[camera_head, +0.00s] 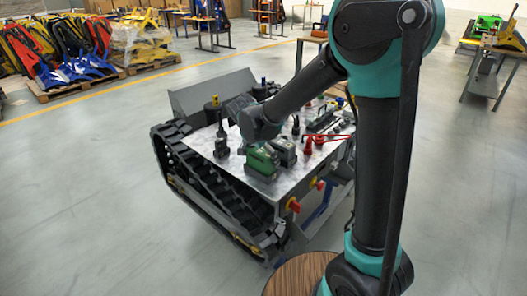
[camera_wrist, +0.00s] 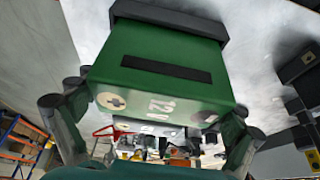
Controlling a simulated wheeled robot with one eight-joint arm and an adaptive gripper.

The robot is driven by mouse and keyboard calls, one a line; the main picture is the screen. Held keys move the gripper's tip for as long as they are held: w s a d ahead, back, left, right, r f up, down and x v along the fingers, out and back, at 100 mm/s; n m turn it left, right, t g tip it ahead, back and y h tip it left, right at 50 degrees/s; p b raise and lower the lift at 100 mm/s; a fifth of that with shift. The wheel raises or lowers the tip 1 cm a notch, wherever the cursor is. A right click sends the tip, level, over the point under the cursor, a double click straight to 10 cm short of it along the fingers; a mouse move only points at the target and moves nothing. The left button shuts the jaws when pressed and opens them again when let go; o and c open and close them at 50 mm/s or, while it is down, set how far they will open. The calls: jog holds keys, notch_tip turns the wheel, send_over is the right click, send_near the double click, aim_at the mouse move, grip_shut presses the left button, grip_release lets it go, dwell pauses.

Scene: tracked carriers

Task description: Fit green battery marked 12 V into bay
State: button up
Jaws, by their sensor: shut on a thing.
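The green battery (camera_head: 261,161) is at the front of the tracked carrier's pale top. In the wrist view it fills the middle (camera_wrist: 158,60), with a plus mark, a minus mark and "12 V" on one face. My gripper (camera_wrist: 150,120) has a finger on each side of it and is shut on it. In the head view my gripper (camera_head: 262,147) is just above the battery. A dark grey block (camera_wrist: 170,17) lies at the battery's far end in the wrist view. I cannot tell whether this is a bay, or whether the battery is seated.
A dark battery-like block (camera_head: 285,151) stands close beside the green one. Red-handled tools (camera_head: 308,145) and dark upright fittings (camera_head: 221,145) stand on the carrier top (camera_head: 205,146). The carrier's track (camera_head: 205,185) runs along the left. Floor around it is clear.

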jog(key=shift+f, duration=1)
jog(key=o, duration=1.5)
jog(key=shift+f, duration=0.1)
jog(key=shift+o, duration=0.2)
jog(key=v, duration=1.2)
jog(key=s+d+f+n+y, duration=0.1)
jog(key=s+d+f+n, duration=0.15)
jog(key=d, duration=0.45)
jog(key=s+d+f+n, duration=0.1)
jog(key=d+f, duration=0.2)
jog(key=d, duration=0.5)
jog(key=s+d+f+n+y, duration=0.1)
jog(key=s+d+f+n, duration=0.1)
jog(key=s+d+f, duration=0.2)
jog(key=s+d+f+n, duration=0.2)
jog(key=s+d+f, duration=0.2)
jog(key=s+d, duration=0.3)
jog(key=shift+s+d+t+y, duration=0.3)
jog(key=shift+s+t+y, duration=0.1)
jog(key=shift+s, duration=0.25)
